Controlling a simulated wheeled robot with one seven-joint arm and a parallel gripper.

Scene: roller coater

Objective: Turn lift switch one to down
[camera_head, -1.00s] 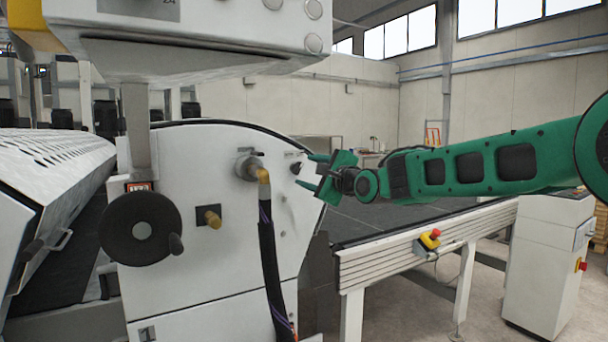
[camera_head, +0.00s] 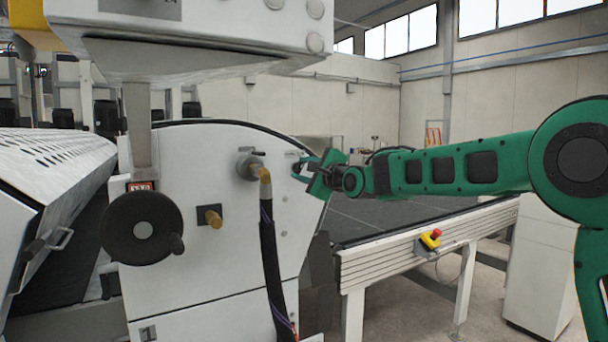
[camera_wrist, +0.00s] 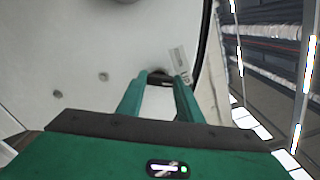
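Lift switch one appears to be the small dark knob (camera_wrist: 160,78) on the white side panel of the machine. In the wrist view it sits between the tips of my two green fingers, close to the panel. My gripper (camera_wrist: 162,88) is open around it, with the fingers apart; whether they touch the knob is hard to tell. In the head view my gripper (camera_head: 300,169) is at the upper right of the panel and largely hides the switch. The knob's exact setting cannot be read.
A pipe fitting with a hanging black hose (camera_head: 266,235) is left of my gripper. A black handwheel (camera_head: 141,228) is farther left. A conveyor table (camera_head: 420,212) with a red-and-yellow emergency stop (camera_head: 431,239) lies to the right. The machine's overhead control box (camera_head: 200,30) overhangs the panel.

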